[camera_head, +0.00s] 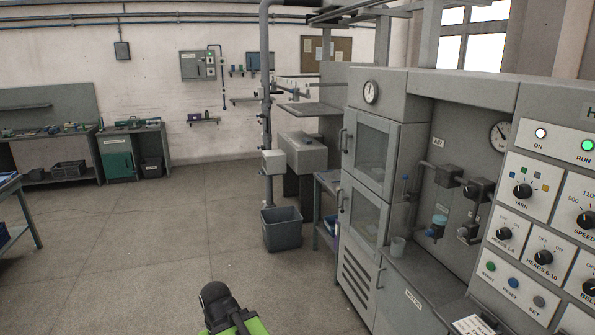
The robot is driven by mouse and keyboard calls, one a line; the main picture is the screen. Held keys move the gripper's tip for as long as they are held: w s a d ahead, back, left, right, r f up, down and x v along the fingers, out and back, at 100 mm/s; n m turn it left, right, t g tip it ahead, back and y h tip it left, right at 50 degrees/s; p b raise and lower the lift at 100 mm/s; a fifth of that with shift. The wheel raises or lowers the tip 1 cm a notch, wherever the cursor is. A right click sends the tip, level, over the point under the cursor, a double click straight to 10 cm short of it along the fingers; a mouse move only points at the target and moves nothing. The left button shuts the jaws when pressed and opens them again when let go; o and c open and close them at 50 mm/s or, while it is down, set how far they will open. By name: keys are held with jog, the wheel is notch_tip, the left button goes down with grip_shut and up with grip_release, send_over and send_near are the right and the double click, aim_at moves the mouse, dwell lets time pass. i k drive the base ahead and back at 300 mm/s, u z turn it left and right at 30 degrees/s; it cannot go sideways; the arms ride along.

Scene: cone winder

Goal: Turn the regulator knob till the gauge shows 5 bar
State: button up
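A round white gauge (500,135) sits on the grey recessed panel beside the control panel. Its scale and needle are too small to read. Left of it and lower, dark pipe fittings (448,173) are mounted on the panel under a small label. A unit with a blue part (437,226) hangs below them; I cannot tell which part is the regulator knob. A green and black part of my arm (235,315) shows at the bottom, well apart from the fittings. My gripper's fingers are not visible.
The control panel (545,215) with knobs, buttons and lamps stands at right. A grey bin (282,229) stands left of the cabinet. The floor at left is clear.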

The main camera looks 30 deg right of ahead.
aim_at(470, 192)
jog(key=z, duration=2.05)
jog(key=k, duration=0.9)
jog(key=i, duration=0.9)
jog(key=z, duration=0.1)
jog(key=k, duration=0.65)
jog(key=u, duration=0.55)
jog(key=i, duration=1.1)
jog(key=u, duration=0.6)
